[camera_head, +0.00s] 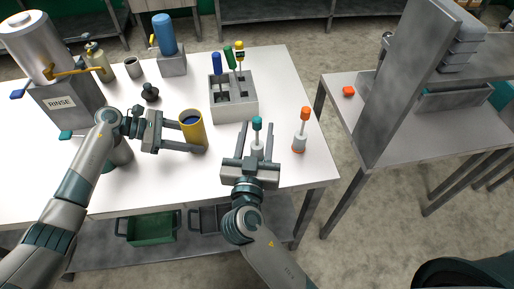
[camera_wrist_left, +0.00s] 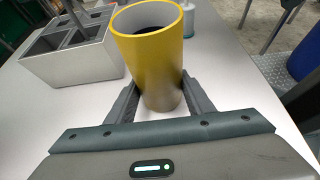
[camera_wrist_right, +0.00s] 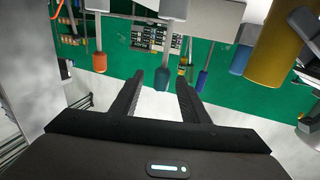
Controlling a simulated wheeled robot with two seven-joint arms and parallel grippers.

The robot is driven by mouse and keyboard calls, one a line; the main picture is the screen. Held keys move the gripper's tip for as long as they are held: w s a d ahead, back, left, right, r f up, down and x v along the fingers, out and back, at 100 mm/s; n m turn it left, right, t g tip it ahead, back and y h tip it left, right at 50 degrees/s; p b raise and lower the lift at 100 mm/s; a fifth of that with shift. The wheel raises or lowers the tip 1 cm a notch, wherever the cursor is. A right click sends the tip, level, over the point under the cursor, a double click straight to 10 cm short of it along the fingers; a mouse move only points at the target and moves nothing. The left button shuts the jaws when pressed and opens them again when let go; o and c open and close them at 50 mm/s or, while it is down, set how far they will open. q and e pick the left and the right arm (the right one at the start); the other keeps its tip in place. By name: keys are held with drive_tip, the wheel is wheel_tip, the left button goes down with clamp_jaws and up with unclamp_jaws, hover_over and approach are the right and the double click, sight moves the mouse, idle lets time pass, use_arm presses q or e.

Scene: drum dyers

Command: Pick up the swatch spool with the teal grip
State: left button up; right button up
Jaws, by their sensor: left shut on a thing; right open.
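The swatch spool with the teal grip (camera_head: 257,123) stands upright on the white table in the head view, its pale body low on a thin stem. My right gripper (camera_head: 259,134) is open, with one finger on each side of the spool; I cannot tell whether either touches it. My left gripper (camera_head: 192,136) is shut on a yellow cup (camera_head: 193,127) with dark blue contents, also seen large in the left wrist view (camera_wrist_left: 152,60).
An orange-gripped spool (camera_head: 303,128) stands just right of the teal one. A grey rack (camera_head: 234,109) behind holds blue, green and yellow-gripped spools. A rinse tank (camera_head: 62,104), a blue bottle (camera_head: 164,35) and a small black knob (camera_head: 150,92) stand further left.

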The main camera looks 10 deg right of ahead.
drive_tip(key=shift+x, duration=0.8)
drive_tip(key=shift+w, duration=0.1)
drive_tip(key=x, duration=0.5)
drive_tip(key=shift+a, duration=0.1)
clamp_jaws()
